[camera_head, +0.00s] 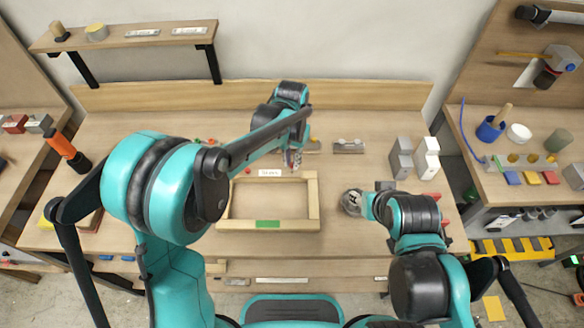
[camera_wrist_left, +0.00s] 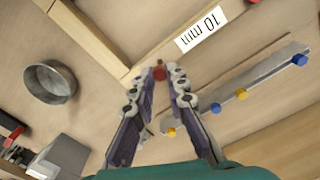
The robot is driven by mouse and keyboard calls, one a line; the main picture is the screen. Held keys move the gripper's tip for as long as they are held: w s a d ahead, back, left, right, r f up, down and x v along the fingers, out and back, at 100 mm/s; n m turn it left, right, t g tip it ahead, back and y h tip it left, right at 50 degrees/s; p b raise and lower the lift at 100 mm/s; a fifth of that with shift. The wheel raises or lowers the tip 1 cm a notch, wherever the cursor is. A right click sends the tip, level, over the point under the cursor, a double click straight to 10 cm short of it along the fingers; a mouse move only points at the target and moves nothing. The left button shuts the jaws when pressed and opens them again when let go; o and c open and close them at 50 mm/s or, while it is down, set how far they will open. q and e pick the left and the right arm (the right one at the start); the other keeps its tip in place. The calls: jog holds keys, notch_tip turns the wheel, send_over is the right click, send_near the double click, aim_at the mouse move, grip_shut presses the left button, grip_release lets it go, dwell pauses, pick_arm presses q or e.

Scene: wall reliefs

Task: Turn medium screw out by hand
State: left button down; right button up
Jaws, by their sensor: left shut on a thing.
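My left gripper (camera_wrist_left: 161,78) is shut on a small red-headed screw (camera_wrist_left: 160,73), held between its fingertips in the left wrist view. The fingertips are close to a corner of the wooden frame (camera_wrist_left: 96,44); I cannot tell if the screw still touches anything. In the head view the left gripper (camera_head: 292,160) is by the frame's upper right corner, and the frame (camera_head: 313,202) lies on the table. A metal strip (camera_wrist_left: 262,82) with several blue and yellow screws lies beside the gripper. My right gripper's fingers cannot be made out at the end of the right arm.
A round metal dish (camera_wrist_left: 50,82) stands on the table to one side. Grey blocks (camera_head: 401,158) stand at the table's right. A wall shelf (camera_head: 130,38) is at the upper left.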

pick_arm(q)
jog(key=shift+r+p, duration=0.7)
jog(key=shift+r, duration=0.35)
jog(key=shift+r+p, duration=0.7)
jog(key=shift+r, duration=0.3)
